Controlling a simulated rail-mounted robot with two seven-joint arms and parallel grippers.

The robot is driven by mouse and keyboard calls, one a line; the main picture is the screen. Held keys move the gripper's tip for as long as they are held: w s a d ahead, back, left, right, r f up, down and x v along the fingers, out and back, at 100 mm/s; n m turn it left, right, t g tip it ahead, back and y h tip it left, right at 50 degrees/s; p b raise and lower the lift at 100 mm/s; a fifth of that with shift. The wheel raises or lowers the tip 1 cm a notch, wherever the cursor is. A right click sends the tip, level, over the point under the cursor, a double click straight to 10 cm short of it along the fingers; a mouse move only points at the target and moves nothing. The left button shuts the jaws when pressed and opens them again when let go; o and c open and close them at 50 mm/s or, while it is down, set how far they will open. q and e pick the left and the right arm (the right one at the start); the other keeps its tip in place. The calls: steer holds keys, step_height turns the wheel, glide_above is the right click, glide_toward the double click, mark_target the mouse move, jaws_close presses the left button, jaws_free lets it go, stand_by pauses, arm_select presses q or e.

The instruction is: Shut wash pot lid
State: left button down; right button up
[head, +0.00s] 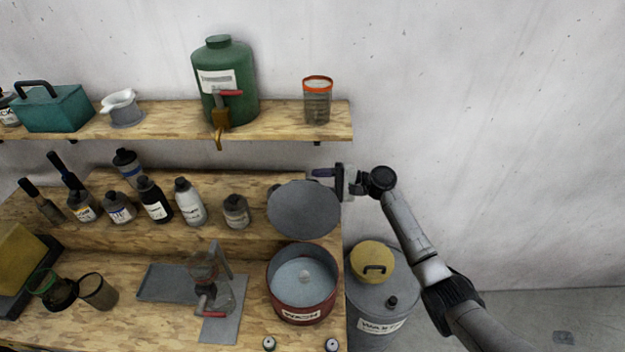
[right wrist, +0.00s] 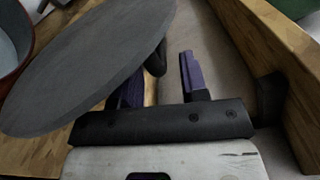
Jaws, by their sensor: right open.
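The wash pot (head: 300,308) is a red round pot with a "WASH" label, standing open on the lower bench with pale liquid inside. Its grey round lid (head: 303,212) stands raised and tilted back behind the pot. My right gripper (head: 322,173) is behind the lid's upper right edge, with open jaws. In the right wrist view the lid (right wrist: 90,65) covers part of one purple finger of the gripper (right wrist: 160,78). A dark handle (right wrist: 157,58) behind the lid shows near the gap between the fingers; I cannot tell whether they touch it. My left gripper is not in view.
A waste drum (head: 378,300) with a yellow lid stands right of the bench. A shelf (head: 270,122) above holds a green tank (head: 226,85) and an orange-rimmed cup (head: 317,100). Several bottles (head: 188,203) stand left of the lid. Wall space at right is free.

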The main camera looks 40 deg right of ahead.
steer(key=shift+x, duration=1.05)
jaws_close()
